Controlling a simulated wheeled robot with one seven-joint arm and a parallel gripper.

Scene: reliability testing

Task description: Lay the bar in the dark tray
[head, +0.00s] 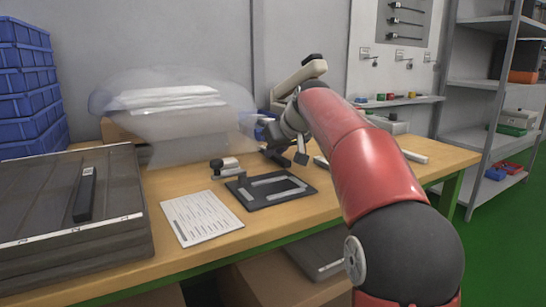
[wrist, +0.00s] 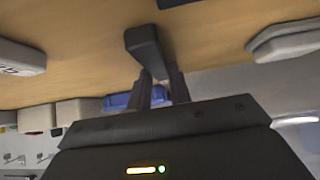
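My gripper (head: 300,146) is over the back middle of the workbench, beyond the black frame-like tray. In the wrist view its two fingers (wrist: 161,82) are closed around the near end of a dark grey bar (wrist: 146,45). The bar's far end points away from the fingers, with wood behind it; I cannot tell whether it touches the bench. In the head view the bar (head: 302,158) shows small below the gripper. The flat black tray (head: 252,203), with a pale strip inside, lies mid-bench. Another black bar (head: 85,194) lies on a wide dark grey ribbed tray (head: 40,205) at left.
A printed sheet (head: 202,218) lies left of the black tray. A small clamp-like device (head: 225,167) stands behind it. A blurry translucent bag-like shape (head: 175,115) is at the back left. Blue crates (head: 28,90) are stacked far left. Shelves (head: 495,110) stand at right.

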